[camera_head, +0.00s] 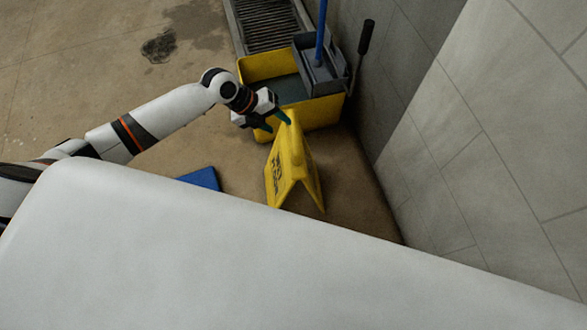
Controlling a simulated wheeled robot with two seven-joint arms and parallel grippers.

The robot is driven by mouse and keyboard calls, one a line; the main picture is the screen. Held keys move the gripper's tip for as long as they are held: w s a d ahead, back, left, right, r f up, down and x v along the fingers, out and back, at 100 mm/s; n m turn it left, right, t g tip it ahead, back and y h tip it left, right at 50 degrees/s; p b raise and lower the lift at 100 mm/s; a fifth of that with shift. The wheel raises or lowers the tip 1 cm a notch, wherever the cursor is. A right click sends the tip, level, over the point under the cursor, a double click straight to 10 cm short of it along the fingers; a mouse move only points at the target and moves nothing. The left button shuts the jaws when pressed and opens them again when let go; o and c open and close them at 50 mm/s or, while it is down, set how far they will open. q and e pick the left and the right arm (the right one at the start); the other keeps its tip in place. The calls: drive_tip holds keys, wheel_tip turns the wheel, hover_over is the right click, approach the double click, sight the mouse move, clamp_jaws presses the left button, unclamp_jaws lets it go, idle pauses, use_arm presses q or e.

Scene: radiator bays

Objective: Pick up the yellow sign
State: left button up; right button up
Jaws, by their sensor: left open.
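The yellow sign (292,168) stands upright on the floor as a folded A-frame, with dark print on its left panel. Its lower part stays visible above the edge of the white surface in front. My left gripper (277,121) is at the top of the sign, with its teal fingertips apart near the sign's upper end. I cannot tell whether the fingers touch it. My right gripper is not in view.
A yellow mop bucket (256,69) with a grey wringer (321,74) and blue handle stands just behind the sign. A tiled wall (450,130) is on the right. A blue flat object (202,178) lies left of the sign.

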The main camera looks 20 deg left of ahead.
sight(292, 132)
use_arm(q)
drive_tip(key=x, duration=0.3)
drive_tip(key=shift+w+d+f, duration=0.15)
drive_tip(key=shift+d+f, duration=0.1)
drive_tip(key=shift+f, duration=0.05)
drive_tip(key=shift+b+x, duration=0.6)
drive_tip(key=shift+x, duration=2.1)
drive_tip(key=shift+w+a, duration=0.15)
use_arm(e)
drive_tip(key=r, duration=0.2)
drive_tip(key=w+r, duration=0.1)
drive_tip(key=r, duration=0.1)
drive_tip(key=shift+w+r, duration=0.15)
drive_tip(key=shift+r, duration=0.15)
use_arm(q)
drive_tip(key=shift+c, duration=0.5)
clamp_jaws()
